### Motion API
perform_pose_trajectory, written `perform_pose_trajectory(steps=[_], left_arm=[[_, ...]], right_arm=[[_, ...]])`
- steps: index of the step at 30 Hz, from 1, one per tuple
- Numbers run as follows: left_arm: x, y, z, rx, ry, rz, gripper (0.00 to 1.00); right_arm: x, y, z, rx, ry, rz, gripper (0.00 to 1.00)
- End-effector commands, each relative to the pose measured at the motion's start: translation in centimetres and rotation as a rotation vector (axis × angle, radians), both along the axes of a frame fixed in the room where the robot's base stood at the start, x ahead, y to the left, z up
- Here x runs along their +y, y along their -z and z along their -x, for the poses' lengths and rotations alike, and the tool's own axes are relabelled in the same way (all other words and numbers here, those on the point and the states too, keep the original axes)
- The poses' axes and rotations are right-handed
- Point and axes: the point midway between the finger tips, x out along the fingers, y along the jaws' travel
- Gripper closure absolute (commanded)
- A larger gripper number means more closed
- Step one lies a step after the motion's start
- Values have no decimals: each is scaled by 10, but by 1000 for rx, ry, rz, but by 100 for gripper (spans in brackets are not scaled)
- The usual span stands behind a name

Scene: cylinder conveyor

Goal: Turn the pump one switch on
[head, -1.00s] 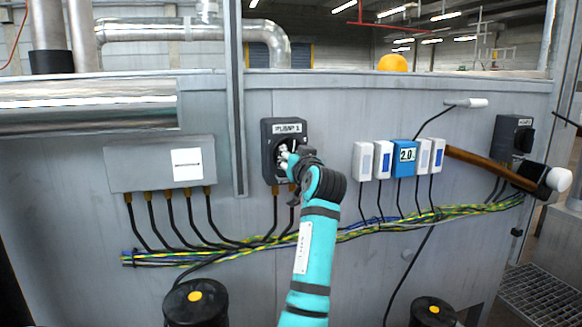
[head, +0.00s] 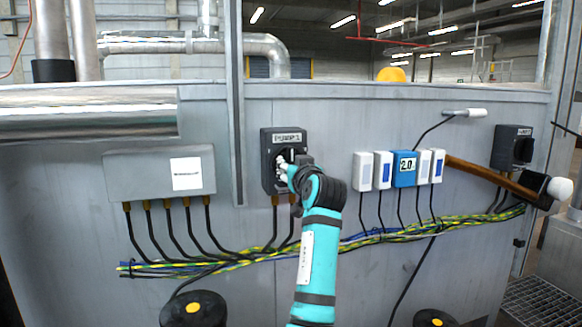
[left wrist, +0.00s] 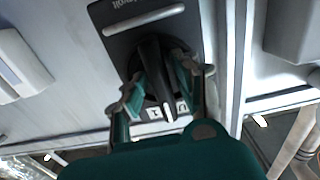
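The pump one switch is a dark box (head: 284,138) labelled PUMP 1, on the grey panel left of the middle in the head view. My left gripper (head: 287,168) is at its front and partly hides its knob. In the left wrist view the black knob (left wrist: 156,70) sits between the two fingers of my left gripper (left wrist: 164,78). The fingers stand apart on either side of the knob's handle, with a small gap seen. The knob's lower end lies between two small white marks below it. My right gripper is not in view.
A grey junction box (head: 120,180) is to the left, and small white and blue modules (head: 404,180) are to the right. Cables (head: 210,262) run below. A hammer (head: 490,174) and a second dark switch box (head: 512,135) are at the far right.

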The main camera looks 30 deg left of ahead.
Motion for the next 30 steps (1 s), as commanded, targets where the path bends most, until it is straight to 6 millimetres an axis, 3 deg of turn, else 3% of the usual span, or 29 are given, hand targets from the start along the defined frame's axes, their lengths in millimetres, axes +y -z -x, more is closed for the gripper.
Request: perform_pose_trajectory(steps=[13,24,30], left_arm=[[-8,-2,6,-3,1,-4,61],[-64,-1,54,-3,3,-2,61],[-85,0,72,0,1,-1,61]], right_arm=[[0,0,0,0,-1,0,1],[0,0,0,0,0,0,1],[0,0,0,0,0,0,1]])
